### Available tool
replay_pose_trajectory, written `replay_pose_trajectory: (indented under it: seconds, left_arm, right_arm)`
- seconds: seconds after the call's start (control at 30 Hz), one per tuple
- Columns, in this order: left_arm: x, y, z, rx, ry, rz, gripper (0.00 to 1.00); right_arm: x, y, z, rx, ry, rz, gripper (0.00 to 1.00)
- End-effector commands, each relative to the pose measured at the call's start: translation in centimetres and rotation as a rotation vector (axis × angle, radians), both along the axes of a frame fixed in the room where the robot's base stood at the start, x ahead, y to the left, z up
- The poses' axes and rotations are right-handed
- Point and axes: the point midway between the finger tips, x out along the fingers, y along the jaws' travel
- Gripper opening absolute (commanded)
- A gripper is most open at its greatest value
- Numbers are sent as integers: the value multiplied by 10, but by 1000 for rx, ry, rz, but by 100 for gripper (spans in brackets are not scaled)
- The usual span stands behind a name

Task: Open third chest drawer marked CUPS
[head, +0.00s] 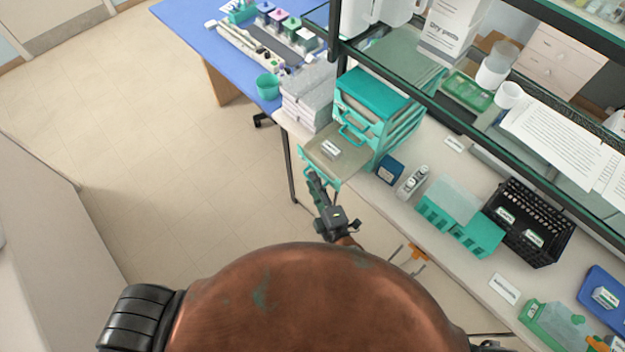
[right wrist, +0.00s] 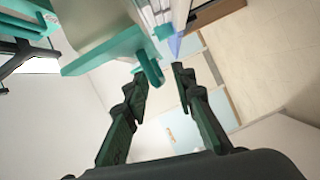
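The teal chest of drawers (head: 375,101) stands on the bench, left of the shelf. One of its lower drawers (head: 345,157) is pulled out towards the aisle, with a small white label or card inside that is too small to read. An upper drawer's handle (head: 352,134) shows above it. My right gripper (head: 315,182) is at the pulled-out drawer's front. In the right wrist view, my right gripper (right wrist: 161,72) is open, and the teal handle (right wrist: 150,66) lies at the fingertips, close to the left finger. I cannot tell whether they touch.
White stacked boxes (head: 307,98) stand left of the chest. A small blue box (head: 390,170), bottles, a teal rack (head: 462,222) and a black basket (head: 530,222) line the bench to the right. A glass shelf (head: 450,105) overhangs the bench. The floor at left is clear.

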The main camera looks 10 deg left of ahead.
Motion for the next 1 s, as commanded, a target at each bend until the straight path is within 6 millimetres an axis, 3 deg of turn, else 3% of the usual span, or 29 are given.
replay_pose_trajectory:
  seconds: [0.3,0.5,1.0]
  left_arm:
    - [1,-2,0,-2,-1,0,40]
    - [1,-2,0,-2,-1,0,40]
    - [2,-3,0,-2,-2,0,40]
  right_arm:
    - [-57,-36,4,0,4,-3,24]
    - [-81,-51,7,0,3,-2,24]
    - [-91,-57,9,-1,1,0,24]
